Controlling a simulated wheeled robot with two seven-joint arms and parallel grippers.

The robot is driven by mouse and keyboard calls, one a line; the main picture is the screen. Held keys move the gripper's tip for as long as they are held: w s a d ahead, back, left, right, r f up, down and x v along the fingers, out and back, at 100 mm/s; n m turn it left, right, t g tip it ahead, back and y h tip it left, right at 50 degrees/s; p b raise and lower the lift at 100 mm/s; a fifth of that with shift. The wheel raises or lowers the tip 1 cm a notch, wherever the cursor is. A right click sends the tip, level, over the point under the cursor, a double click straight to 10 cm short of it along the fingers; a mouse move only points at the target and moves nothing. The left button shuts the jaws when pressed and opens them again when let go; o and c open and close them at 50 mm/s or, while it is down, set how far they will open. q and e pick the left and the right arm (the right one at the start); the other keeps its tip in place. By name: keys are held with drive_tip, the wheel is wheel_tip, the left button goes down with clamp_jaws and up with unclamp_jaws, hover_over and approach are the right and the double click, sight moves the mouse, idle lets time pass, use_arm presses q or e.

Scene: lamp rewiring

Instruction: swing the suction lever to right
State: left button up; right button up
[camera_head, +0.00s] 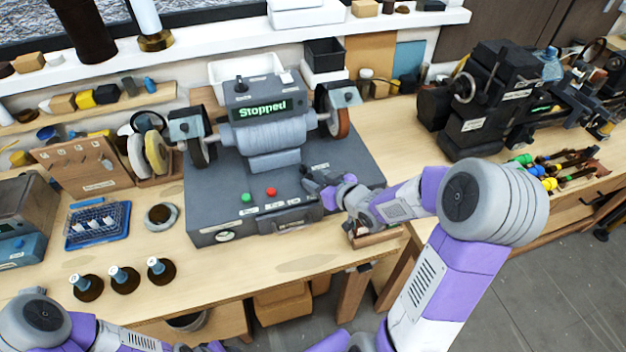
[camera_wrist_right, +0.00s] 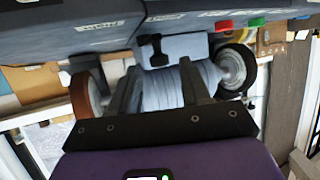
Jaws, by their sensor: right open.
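The grinder machine (camera_head: 269,130) stands on a grey base (camera_head: 215,205) with a "Stopped" display. My right gripper (camera_head: 312,182) is over the right part of this base, near a small label. In the right wrist view, which looks upside down, my right gripper's fingers (camera_wrist_right: 157,68) are apart with nothing held between them. A small black lever-like part (camera_wrist_right: 154,48) shows just beyond the fingertips, apart from them; it may be the suction lever. Only links of my left arm show at the lower left.
A green button (camera_head: 246,198) and a red button (camera_head: 271,192) are on the base. Three dark round pots with blue-topped parts (camera_head: 121,279) stand at the front left. A black lathe-like machine (camera_head: 490,105) is at the right.

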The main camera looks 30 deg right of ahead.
drive_tip(key=shift+x, duration=0.95)
drive_tip(key=shift+c, duration=0.5)
clamp_jaws()
